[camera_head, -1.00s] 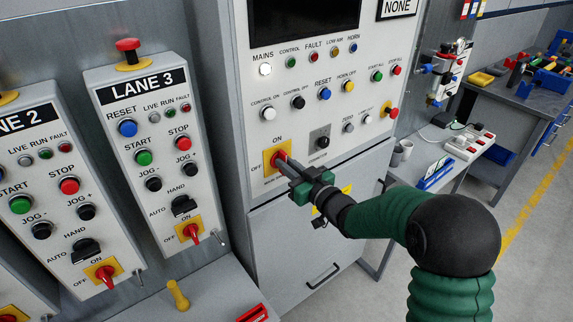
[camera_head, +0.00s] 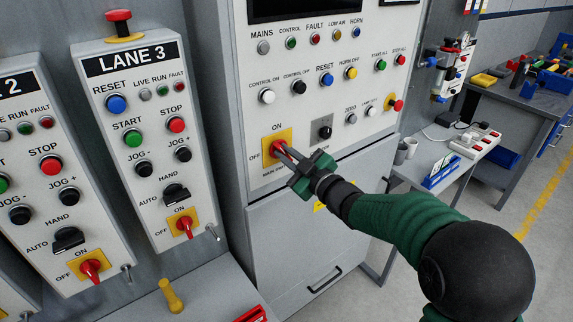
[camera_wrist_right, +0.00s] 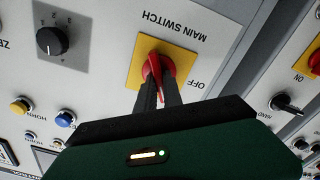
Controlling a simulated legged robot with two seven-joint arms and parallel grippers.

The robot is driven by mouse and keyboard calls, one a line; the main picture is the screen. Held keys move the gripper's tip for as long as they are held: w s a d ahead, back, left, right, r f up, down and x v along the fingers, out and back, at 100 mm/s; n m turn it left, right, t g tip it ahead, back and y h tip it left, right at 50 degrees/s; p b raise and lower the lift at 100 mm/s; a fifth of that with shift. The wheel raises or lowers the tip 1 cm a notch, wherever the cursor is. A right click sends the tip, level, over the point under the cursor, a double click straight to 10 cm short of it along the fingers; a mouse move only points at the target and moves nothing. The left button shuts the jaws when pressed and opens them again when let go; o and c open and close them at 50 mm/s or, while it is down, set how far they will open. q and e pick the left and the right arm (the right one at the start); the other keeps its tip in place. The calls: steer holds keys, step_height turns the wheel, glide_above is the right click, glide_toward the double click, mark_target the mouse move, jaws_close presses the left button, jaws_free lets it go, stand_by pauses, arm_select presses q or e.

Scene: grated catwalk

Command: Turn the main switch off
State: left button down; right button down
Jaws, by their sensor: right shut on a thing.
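The main switch is a red rotary handle (camera_head: 279,148) on a yellow plate (camera_head: 270,155) low on the grey cabinet, labelled ON above and OFF at left. My right gripper (camera_head: 287,155) reaches it from the right and is shut on the handle. In the right wrist view, the red handle (camera_wrist_right: 156,68) sits between the two dark fingertips (camera_wrist_right: 158,88), with the OFF label on its right. The ON label is hidden there, and the handle's exact angle is hard to tell. The MAINS lamp (camera_head: 263,47) looks grey and unlit. My left gripper is not in view.
The LANE 3 box (camera_head: 140,140) at left has its own red-on-yellow switch (camera_head: 184,226). A black selector (camera_head: 325,132) is just right of the main switch. A table with a power strip (camera_head: 474,140) stands at right. Open floor lies beyond it.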

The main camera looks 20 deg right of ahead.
arm_select(q)
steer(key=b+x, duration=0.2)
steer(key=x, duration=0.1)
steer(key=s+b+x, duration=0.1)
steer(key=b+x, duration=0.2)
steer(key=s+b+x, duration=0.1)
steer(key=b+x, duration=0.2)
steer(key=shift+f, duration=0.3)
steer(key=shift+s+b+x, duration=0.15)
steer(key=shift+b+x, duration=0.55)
steer(key=shift+b, duration=0.15)
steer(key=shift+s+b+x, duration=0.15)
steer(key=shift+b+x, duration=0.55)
steer(key=shift+b, duration=0.1)
arm_select(e)
steer(key=shift+a+f+n, duration=0.1)
steer(key=shift+f+n, duration=0.05)
steer(key=shift+n, duration=1.8)
steer(key=shift+f+n, duration=0.2)
steer(key=shift+n, duration=1.7)
steer(key=shift+a+f+n, duration=0.1)
steer(key=shift+f+n, duration=0.05)
steer(key=shift+n, duration=1.8)
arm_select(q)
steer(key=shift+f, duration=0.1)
arm_select(e)
steer(key=c, duration=1.5)
jaws_free()
steer(key=shift+r, duration=0.1)
